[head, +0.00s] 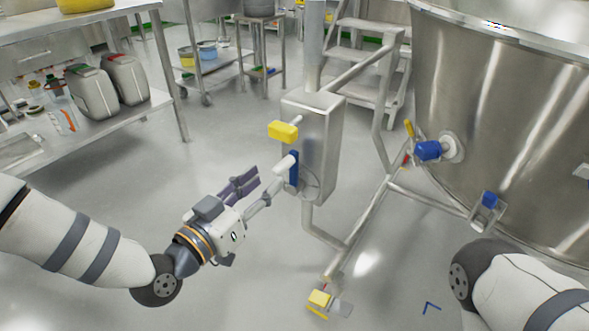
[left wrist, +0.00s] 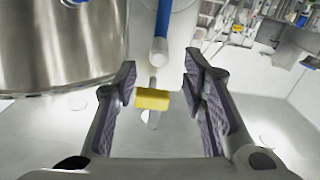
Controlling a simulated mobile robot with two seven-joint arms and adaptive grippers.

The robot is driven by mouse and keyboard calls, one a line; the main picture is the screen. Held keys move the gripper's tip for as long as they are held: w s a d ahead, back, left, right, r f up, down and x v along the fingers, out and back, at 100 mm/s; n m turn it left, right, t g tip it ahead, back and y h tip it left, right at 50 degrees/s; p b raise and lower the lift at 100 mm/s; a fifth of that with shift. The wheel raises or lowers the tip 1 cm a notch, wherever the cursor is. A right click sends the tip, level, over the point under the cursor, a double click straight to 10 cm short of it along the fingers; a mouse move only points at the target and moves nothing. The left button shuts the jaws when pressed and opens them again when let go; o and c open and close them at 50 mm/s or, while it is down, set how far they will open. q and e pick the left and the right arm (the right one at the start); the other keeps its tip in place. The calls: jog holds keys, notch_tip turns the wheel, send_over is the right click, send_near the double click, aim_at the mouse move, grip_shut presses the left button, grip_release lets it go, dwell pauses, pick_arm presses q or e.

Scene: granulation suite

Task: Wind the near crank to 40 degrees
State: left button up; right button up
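A grey steel housing (head: 321,125) on a post carries two hand parts. One is a blue crank arm (head: 294,168) with a pale grip (head: 285,163) sticking out; the other is a yellow block (head: 283,131) on a short rod above it. My left gripper (head: 264,188) is open and empty, just short of the blue crank's grip. In the left wrist view the blue arm (left wrist: 163,20) and its pale grip (left wrist: 159,52) lie ahead of the fingers, and the yellow block (left wrist: 152,100) appears between them. My right gripper is out of view.
A large steel tank (head: 480,120) with blue-handled fittings (head: 428,150) stands at the right. A sloping pipe frame runs down to a yellow pedal-like part (head: 319,298). A steel bench (head: 60,155) with canisters is at the left. Floor between is clear.

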aim_at(275, 174)
pick_arm(q)
jog(key=x, duration=0.7)
jog(key=shift+d+f+b, duration=0.1)
jog(key=shift+b, duration=0.3)
jog(key=shift+c, duration=0.5)
grip_shut()
